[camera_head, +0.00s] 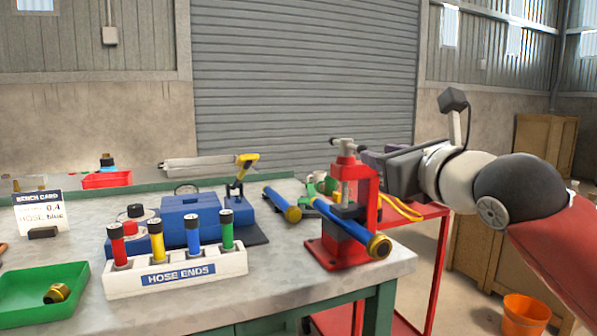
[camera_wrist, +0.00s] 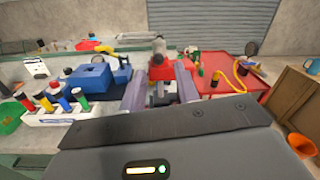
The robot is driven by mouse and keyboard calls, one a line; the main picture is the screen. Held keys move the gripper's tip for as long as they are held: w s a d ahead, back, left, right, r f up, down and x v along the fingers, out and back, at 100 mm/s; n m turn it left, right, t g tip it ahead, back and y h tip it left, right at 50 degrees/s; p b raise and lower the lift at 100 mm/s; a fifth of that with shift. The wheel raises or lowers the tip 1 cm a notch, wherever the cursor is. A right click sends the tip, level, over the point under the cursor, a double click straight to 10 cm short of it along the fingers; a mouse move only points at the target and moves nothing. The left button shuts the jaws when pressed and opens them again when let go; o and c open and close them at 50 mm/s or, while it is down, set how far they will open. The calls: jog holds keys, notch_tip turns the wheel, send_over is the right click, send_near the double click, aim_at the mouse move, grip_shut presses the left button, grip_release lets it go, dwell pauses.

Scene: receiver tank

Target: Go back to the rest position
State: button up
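My gripper (camera_head: 372,163) is at the right of the red press (camera_head: 366,190) at the bench's right end, close to its upper part. In the wrist view my gripper (camera_wrist: 159,82) has its two fingers wide apart, with the red press (camera_wrist: 160,70) showing between and beyond them. I see nothing held. Whether a finger touches the press cannot be told. A blue hose with brass ends (camera_head: 345,226) lies at the press, its near end toward the front right.
A white rack of coloured hose ends (camera_head: 175,274), a blue box (camera_head: 190,218) and a green tray (camera_head: 40,295) stand on the bench. A red cart (camera_head: 425,212) stands right of the press. An orange bucket (camera_head: 527,313) and wooden crates (camera_head: 545,145) are further right.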

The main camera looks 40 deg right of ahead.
jog(key=w+a+f+m+g+y, duration=0.3)
jog(key=a+f+m+g, duration=0.2)
jog(key=a+f+m, duration=1.15)
jog(key=s+a+f+m+g+y, duration=0.1)
jog(key=s+a+f+m+g, duration=0.1)
jog(key=a+f+m, duration=0.3)
jog(key=s+a+f+m+g+y, duration=0.1)
jog(key=a+f+m+g, duration=0.3)
jog(key=f+m, duration=0.9)
jog(key=shift+s+a+f+g, duration=0.35)
jog(key=shift+s+a+g, duration=0.05)
jog(key=shift+s+a, duration=0.2)
